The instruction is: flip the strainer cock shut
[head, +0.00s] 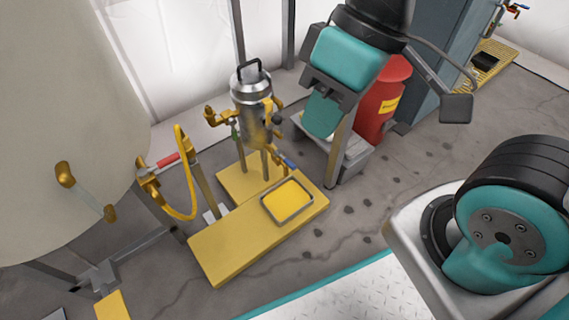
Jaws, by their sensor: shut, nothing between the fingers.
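The strainer (252,100) is a steel canister with a black top handle. It stands on legs over a yellow base, left of centre in the head view. A small cock with a blue lever (290,163) sits low on its right side, above a yellow tray. The lever is small, and I cannot tell whether the cock is open or shut.
The yellow-filled tray (288,201) sits on a yellow platform (222,248). A yellow hose (190,195) and red-handled valve (168,160) stand left, beside a large pale tank (60,100). A red cylinder (378,110) stands behind my arm.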

